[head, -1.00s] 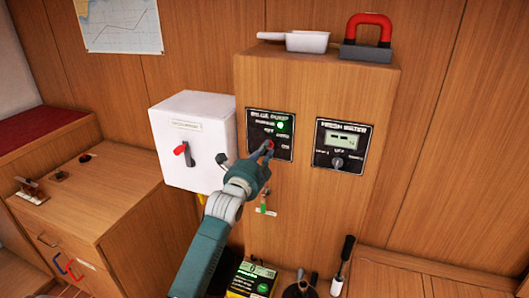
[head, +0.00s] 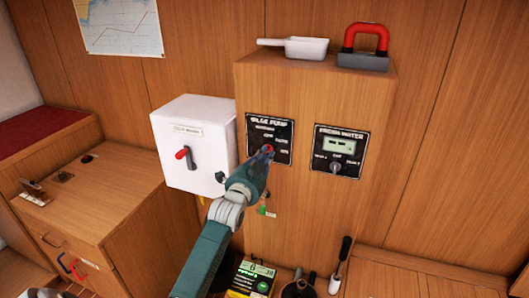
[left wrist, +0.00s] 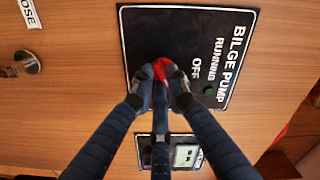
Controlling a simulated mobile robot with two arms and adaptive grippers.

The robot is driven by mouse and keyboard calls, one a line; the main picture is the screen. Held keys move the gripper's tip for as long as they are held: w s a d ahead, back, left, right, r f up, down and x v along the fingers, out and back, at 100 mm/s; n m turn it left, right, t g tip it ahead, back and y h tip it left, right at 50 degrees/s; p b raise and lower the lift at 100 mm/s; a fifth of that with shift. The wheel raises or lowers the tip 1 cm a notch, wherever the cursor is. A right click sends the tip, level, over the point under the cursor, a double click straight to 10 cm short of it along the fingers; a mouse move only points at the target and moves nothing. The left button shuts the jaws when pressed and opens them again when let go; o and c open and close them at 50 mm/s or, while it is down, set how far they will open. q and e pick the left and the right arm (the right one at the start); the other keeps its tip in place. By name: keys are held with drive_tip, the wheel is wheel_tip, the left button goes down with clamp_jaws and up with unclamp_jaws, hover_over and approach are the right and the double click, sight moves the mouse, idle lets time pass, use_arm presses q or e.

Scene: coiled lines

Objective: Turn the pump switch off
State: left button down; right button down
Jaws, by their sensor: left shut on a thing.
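The bilge pump panel (head: 256,128) is a black plate on the wooden cabinet front, with a knob or switch with red (head: 268,148) on it. The red part (left wrist: 160,68) shows in the left wrist view between my fingertips. My left gripper (head: 264,155) is shut on this red switch, and its fingers hide most of it. The wrist view shows the words "RUNNING" and "OFF" and a dark green lamp (left wrist: 209,90), unlit. The switch's exact position is hidden by the fingers. My right gripper is not in view.
A fresh water panel (head: 341,150) with a display is to the right. A white box (head: 205,170) with a red-tipped handle is to the left. A white scoop (head: 305,47) and a red-handled magnet (head: 364,60) lie on top.

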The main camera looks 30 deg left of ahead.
use_arm(q)
drive_tip(key=shift+d+r+n+p, duration=0.1)
drive_tip(key=shift+n+p, duration=1.1)
drive_tip(key=shift+n, duration=1.65)
drive_tip(key=shift+r+n+p, duration=0.1)
drive_tip(key=shift+n+p, duration=1.1)
drive_tip(key=shift+n, duration=1.65)
drive_tip(key=shift+f, duration=0.1)
drive_tip(key=c, duration=1.7)
unclamp_jaws()
drive_tip(key=v, duration=1.2)
